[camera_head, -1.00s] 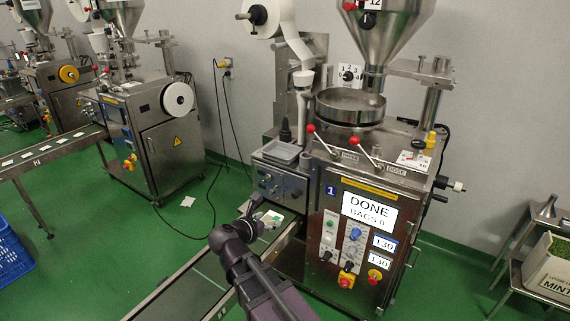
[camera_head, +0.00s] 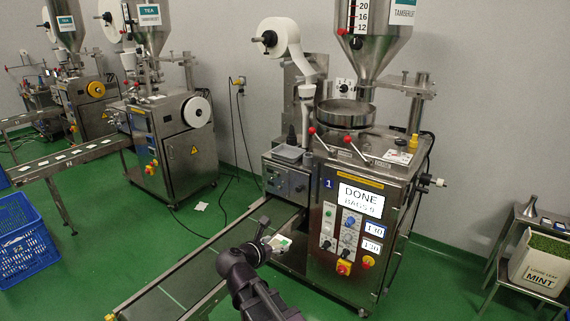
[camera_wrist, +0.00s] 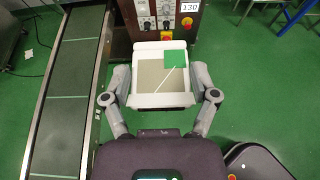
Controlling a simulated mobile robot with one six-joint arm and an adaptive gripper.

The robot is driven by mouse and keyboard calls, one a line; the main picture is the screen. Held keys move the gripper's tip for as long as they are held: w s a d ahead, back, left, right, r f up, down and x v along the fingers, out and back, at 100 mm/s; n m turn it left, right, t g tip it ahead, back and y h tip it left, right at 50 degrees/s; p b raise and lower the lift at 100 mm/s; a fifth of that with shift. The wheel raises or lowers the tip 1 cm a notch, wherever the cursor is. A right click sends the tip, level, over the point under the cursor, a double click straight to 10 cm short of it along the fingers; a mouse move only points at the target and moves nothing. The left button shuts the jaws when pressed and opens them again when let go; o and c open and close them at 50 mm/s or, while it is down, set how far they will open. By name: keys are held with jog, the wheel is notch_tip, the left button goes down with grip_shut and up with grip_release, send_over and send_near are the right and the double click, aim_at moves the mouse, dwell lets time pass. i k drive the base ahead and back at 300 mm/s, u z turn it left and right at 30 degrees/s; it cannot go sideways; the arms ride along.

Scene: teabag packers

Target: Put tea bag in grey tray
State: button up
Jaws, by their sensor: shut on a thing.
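A tea bag (camera_wrist: 153,78) with pale rims, a beige middle, a string and a green tag sits between the fingers of my gripper (camera_wrist: 160,98) in the wrist view. The fingers press on its left and right sides. In the head view the tea bag (camera_head: 279,244) shows small at the end of my arm, in front of the machine's lower left side. A small grey tray (camera_head: 289,153) rests on top of the machine's left side box, above and behind my gripper and apart from it. The tray's inside is too small to make out.
The packing machine (camera_head: 345,185), its screen reading DONE, stands behind my gripper. A conveyor (camera_head: 180,282) runs from it to the lower left. A mint crate (camera_head: 540,268) is on a stand at right. A blue basket (camera_head: 25,245) is at left. Green floor is open.

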aim_at(288, 153)
jog(key=u, duration=0.2)
jog(key=k, duration=0.35)
jog(key=z, duration=0.9)
jog(key=i, duration=1.15)
jog(key=z, duration=0.55)
